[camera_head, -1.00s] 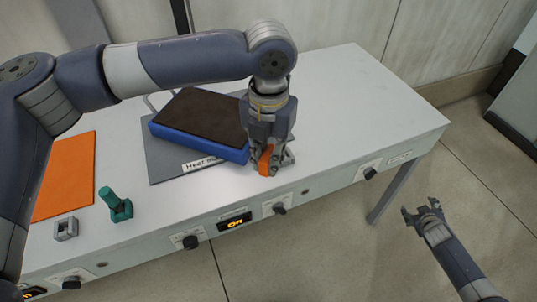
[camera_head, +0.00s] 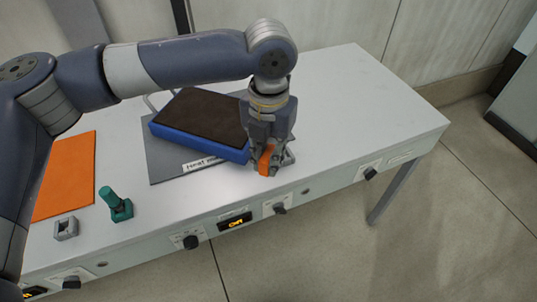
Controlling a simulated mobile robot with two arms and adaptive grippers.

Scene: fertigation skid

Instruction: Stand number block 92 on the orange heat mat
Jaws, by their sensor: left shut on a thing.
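The orange heat mat (camera_head: 72,178) lies flat on the left part of the grey bench, partly hidden by my left arm. My left gripper (camera_head: 267,168) points down near the bench's front edge, right of the blue tray. It is shut on a small orange block (camera_head: 266,158), mostly hidden between the fingers. No number can be read on it. I cannot tell if it touches the bench. My right gripper is out of view.
A blue tray with a dark top (camera_head: 205,118) rests on a grey mat (camera_head: 163,160) with a "Heat mat" label. A green piece (camera_head: 116,206) and a grey hollow block (camera_head: 66,228) stand near the orange mat. Knobs and a display (camera_head: 235,222) line the front. The bench's right side is clear.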

